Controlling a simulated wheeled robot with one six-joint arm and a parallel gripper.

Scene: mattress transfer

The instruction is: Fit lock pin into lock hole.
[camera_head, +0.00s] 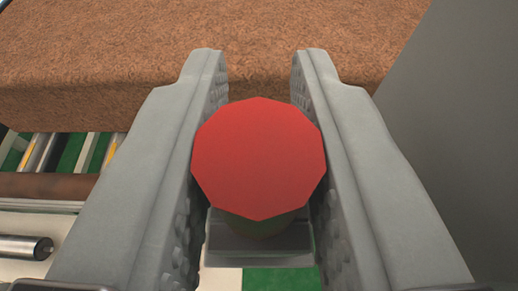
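A lock pin with a flat red, many-sided head (259,158) stands between the fingers of my gripper (259,75) in the middle of the view. The head's left and right edges meet the studded inner faces of both fingers, with no clear gap. A little of the darker, yellowish shaft shows just below the head. The rest of the pin is hidden under the head. A small grey metal piece (260,250) lies just below the pin in the picture. I cannot make out a lock hole.
A brown, rough-textured block (200,35), probably the mattress, fills the top beyond the fingertips. A grey panel (460,110) stands close on the right. Rollers (25,247) and a brown bar (50,186) lie at the left. Green floor (280,279) shows below.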

